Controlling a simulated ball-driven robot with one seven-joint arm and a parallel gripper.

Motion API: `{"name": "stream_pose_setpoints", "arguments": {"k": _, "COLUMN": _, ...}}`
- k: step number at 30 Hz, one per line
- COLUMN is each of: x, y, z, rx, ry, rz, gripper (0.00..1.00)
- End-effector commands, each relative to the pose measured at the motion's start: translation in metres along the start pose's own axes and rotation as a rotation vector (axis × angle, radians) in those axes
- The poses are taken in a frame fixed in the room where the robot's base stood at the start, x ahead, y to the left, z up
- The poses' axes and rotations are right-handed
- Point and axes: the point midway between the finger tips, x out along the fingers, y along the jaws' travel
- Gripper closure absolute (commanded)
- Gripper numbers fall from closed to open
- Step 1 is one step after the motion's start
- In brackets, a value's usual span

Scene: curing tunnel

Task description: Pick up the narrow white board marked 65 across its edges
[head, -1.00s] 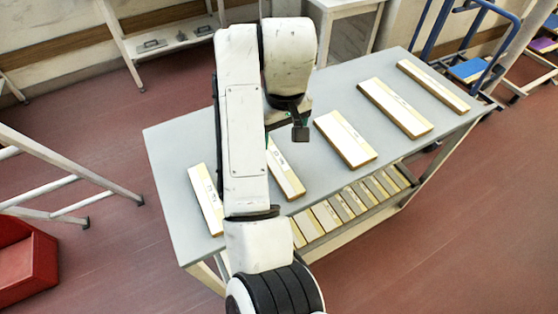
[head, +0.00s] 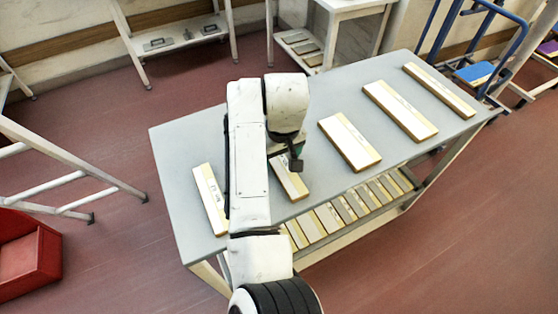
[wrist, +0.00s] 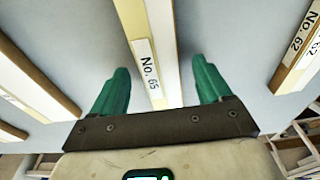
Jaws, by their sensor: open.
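The narrow white board marked No. 65 (wrist: 150,62) runs between my two green fingers in the wrist view, with a gap on each side. Its label faces up. In the head view it is the second board from the left (head: 292,183), partly hidden behind my arm. My gripper (wrist: 160,85) is open and empty, one finger beyond each long edge in the picture. In the head view my gripper (head: 295,163) is over the far part of this board. How far the fingertips are above the table is hard to tell.
The boards lie on a grey table (head: 185,145). Left of the 65 board is another narrow board (head: 209,198), labelled No. 62 in the wrist view (wrist: 298,45). To the right lie three wider-spaced boards, the nearest one (head: 349,142) clear of my gripper. More boards fill a lower shelf (head: 345,207).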

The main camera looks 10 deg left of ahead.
Motion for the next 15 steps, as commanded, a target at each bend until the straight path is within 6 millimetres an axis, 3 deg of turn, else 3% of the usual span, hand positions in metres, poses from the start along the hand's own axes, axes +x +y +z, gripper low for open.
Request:
{"name": "stream_pose_setpoints", "arguments": {"k": 9, "x": 0.0066, "y": 0.0, "z": 0.0003, "rx": 0.001, "ry": 0.0, "rz": 0.0, "gripper": 0.22}}
{"name": "stream_pose_setpoints", "arguments": {"k": 15, "x": 0.0064, "y": 0.0, "z": 0.0002, "rx": 0.0, "ry": 0.0, "rz": 0.0, "gripper": 0.42}}
